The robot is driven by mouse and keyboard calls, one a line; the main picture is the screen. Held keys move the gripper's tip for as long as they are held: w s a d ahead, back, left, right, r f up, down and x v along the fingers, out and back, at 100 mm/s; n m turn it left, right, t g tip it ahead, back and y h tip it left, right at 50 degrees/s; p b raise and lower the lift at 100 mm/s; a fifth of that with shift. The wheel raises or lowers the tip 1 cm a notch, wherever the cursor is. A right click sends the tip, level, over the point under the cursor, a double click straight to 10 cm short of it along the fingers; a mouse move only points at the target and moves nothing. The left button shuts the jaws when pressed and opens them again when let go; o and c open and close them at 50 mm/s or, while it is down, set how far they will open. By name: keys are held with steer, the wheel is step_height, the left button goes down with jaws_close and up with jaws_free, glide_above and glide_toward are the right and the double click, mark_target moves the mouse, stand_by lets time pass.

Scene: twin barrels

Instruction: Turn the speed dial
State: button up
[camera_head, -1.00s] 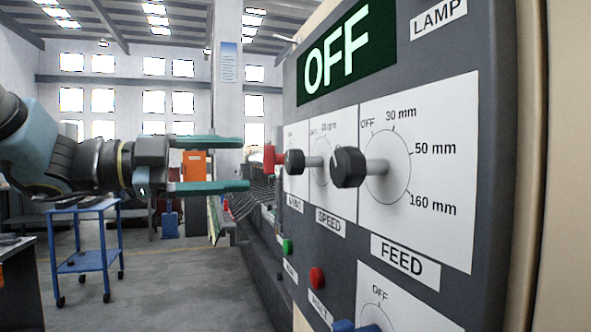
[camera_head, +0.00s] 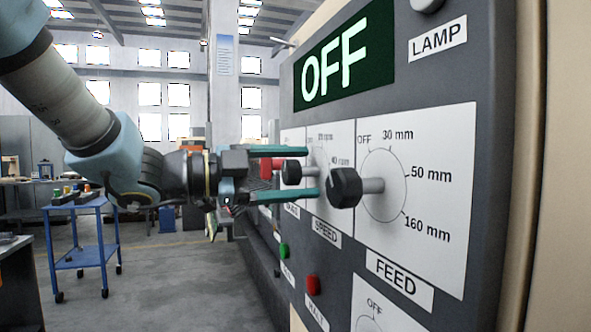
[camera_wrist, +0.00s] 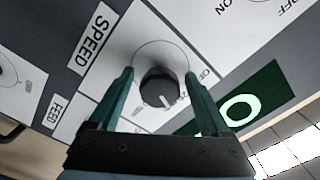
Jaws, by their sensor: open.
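The speed dial (camera_head: 292,173) is a black knob on a grey shaft, on the white SPEED plate of the grey control panel. In the wrist view the speed dial (camera_wrist: 159,88) has a pale pointer mark and sits between the two fingers. My gripper (camera_head: 313,172) is open, with its green fingers above and below the knob and reaching toward the panel. In the wrist view my gripper (camera_wrist: 160,80) shows a gap between each finger and the knob. Part of the speed scale is hidden by the fingers.
The FEED dial (camera_head: 344,188) sticks out just right of my fingertips. A red handle (camera_head: 266,170) shows behind the speed dial. Green (camera_head: 284,250) and red (camera_head: 313,285) buttons are below. A blue cart (camera_head: 82,250) stands on the open floor to the left.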

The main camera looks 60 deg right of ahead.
steer(key=shift+c, duration=0.3)
jaws_close()
stand_by(0.3)
steer(key=n+p, duration=0.4)
steer(key=n, duration=0.1)
steer(key=shift+r, duration=0.2)
steer(key=n+p, duration=0.2)
steer(key=shift+n, duration=0.3)
steer(key=shift+f+n+p, duration=0.15)
steer(key=shift+n+p, duration=0.9)
steer(key=shift+n, duration=0.05)
steer(key=shift+f, duration=0.1)
